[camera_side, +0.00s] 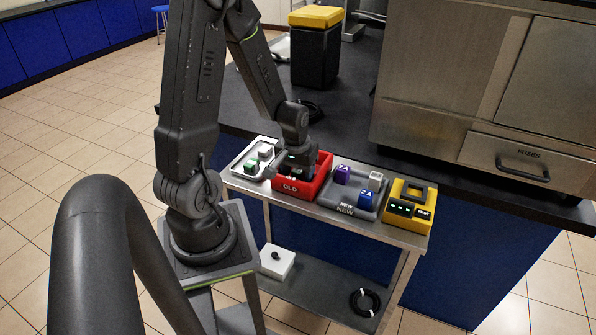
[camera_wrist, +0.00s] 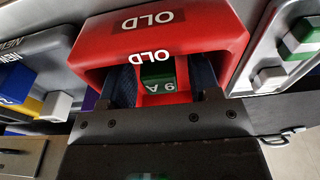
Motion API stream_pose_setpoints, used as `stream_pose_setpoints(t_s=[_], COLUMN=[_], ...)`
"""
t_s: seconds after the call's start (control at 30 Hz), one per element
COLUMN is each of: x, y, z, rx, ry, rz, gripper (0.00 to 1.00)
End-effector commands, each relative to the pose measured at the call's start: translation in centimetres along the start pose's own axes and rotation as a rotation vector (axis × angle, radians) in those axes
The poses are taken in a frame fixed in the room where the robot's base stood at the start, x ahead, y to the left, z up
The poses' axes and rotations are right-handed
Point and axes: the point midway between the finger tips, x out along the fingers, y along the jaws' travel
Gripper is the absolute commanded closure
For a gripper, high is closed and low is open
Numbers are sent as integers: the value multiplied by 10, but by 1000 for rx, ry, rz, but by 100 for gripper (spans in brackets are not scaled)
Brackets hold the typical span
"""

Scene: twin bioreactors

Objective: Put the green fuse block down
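A green fuse block (camera_wrist: 157,76) with a white-lettered label sits inside the red OLD bin (camera_wrist: 228,32), seen in the wrist view. My gripper (camera_wrist: 162,86) reaches down into this bin, with one dark blue finger on each side of the block. Red shows between the fingers and the block, clearest on the right, so the fingers look apart from it. In the side view my gripper (camera_side: 297,166) is over the red bin (camera_side: 311,186), and its fingertips and the block are hidden there.
A yellow TEST unit (camera_side: 408,206) stands at the right end.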

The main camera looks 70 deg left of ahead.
Motion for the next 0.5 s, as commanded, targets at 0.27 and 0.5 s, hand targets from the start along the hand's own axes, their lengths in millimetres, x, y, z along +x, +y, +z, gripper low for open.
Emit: stream_pose_setpoints(t_s=[0.27,0.5], x=[-3,-32], y=[0,0], z=[-1,-2], rx=[0,0], ry=[3,8], rz=[0,1], gripper=[43,43])
